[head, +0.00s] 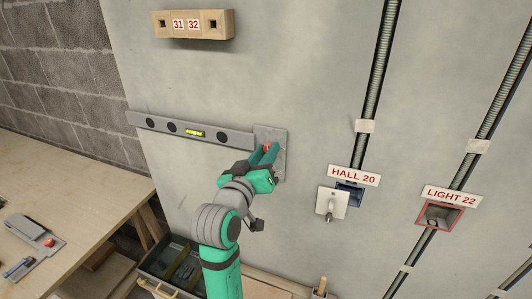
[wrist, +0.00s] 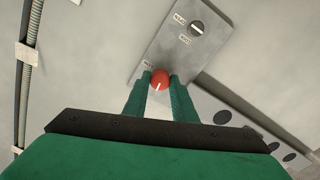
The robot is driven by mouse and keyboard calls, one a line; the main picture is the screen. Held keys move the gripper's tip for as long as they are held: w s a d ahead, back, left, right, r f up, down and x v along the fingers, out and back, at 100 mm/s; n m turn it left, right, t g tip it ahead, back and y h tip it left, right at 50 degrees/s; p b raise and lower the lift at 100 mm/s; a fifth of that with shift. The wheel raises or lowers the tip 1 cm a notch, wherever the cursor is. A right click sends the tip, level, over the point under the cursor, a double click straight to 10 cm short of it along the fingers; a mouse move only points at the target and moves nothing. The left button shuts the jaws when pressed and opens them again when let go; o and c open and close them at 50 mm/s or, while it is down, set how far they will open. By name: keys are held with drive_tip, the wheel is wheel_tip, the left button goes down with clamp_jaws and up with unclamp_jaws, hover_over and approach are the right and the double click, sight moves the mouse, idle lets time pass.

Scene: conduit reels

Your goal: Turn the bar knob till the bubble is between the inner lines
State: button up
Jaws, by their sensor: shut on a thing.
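A long grey spirit level bar (head: 222,137) is mounted on the wall, with a small yellow-green vial (head: 194,133) in its middle. The bubble is too small to place against the lines. A grey plate (head: 281,134) is at the bar's right end; the wrist view shows this plate (wrist: 165,50) with two knobs. One is a red round knob (wrist: 160,75) with a white mark. The other is a dark knob (wrist: 196,27) with a pale bar, apart from my fingers. My gripper (head: 265,156) is shut on the red knob, one finger on each side.
Small labels beside the knobs are hard to read. To the right are a HALL 20 switch (head: 330,204) and a LIGHT 22 box (head: 440,215), with conduits running up the wall. A wooden bench (head: 70,190) stands at left, an open case (head: 165,262) below.

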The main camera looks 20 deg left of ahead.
drive_tip(key=o, duration=1)
drive_tip(key=shift+o, duration=0.2)
drive_tip(key=shift+s, duration=0.1)
drive_tip(key=s, duration=1)
drive_tip(key=shift+s+a, duration=0.15)
drive_tip(key=shift+s, duration=0.15)
drive_tip(key=shift+f, duration=0.1)
